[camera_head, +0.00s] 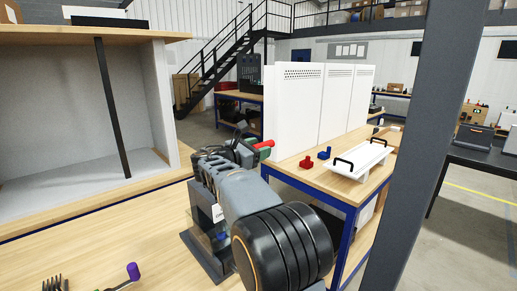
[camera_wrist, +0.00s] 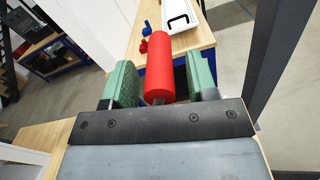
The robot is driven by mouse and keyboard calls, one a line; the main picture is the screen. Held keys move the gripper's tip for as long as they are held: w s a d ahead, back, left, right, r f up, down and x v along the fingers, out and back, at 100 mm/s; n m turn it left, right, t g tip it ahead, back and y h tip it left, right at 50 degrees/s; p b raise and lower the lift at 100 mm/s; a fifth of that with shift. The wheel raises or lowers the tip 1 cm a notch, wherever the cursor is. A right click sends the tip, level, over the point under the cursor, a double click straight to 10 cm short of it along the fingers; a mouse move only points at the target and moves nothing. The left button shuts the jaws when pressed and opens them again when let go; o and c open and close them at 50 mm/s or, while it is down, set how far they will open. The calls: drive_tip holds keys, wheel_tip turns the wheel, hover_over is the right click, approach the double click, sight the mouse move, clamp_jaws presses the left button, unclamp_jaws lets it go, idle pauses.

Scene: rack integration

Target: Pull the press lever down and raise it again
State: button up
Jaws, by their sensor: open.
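The press lever's red cylindrical handle (camera_wrist: 165,75) stands between the two green finger pads of my gripper (camera_wrist: 158,62) in the wrist view. The gripper is open, with a gap to the pad visible on the right side of the handle; on the left the gap is narrow. In the head view the red handle (camera_head: 264,144) pokes out past my gripper (camera_head: 244,152). A dark grey press (camera_head: 192,245) appears to stand on the wooden table below; my arm hides much of it and the lever's shaft.
A second wooden table (camera_head: 345,188) with blue legs holds a red block (camera_head: 306,162), a blue block (camera_head: 324,154) and a white tray with black handles (camera_head: 358,165). A dark post (camera_head: 415,150) stands at right. A grey-walled shelf (camera_head: 60,110) is at left. A purple-handled tool (camera_head: 132,271) lies in front.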

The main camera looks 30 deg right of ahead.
drive_tip(key=shift+c, duration=0.5)
clamp_jaws()
drive_tip(key=shift+f, duration=0.1)
drive_tip(key=s+f+m+b, duration=0.5)
drive_tip(key=f+b, duration=0.3)
drive_tip(key=b, duration=0.5)
drive_tip(key=s+d+f+m+b, duration=0.1)
drive_tip(key=s+f+m+b, duration=0.3)
drive_tip(key=f+b, duration=0.5)
drive_tip(key=shift+s+d+f+m+b, duration=0.3)
drive_tip(key=shift+m+b, duration=0.5)
drive_tip(key=shift+b, duration=1.6)
drive_tip(key=shift+a+f, duration=0.1)
drive_tip(key=shift+f, duration=0.05)
drive_tip(key=shift+c, duration=0.9)
unclamp_jaws()
drive_tip(key=shift+s, duration=0.1)
drive_tip(key=shift+o, duration=1.4)
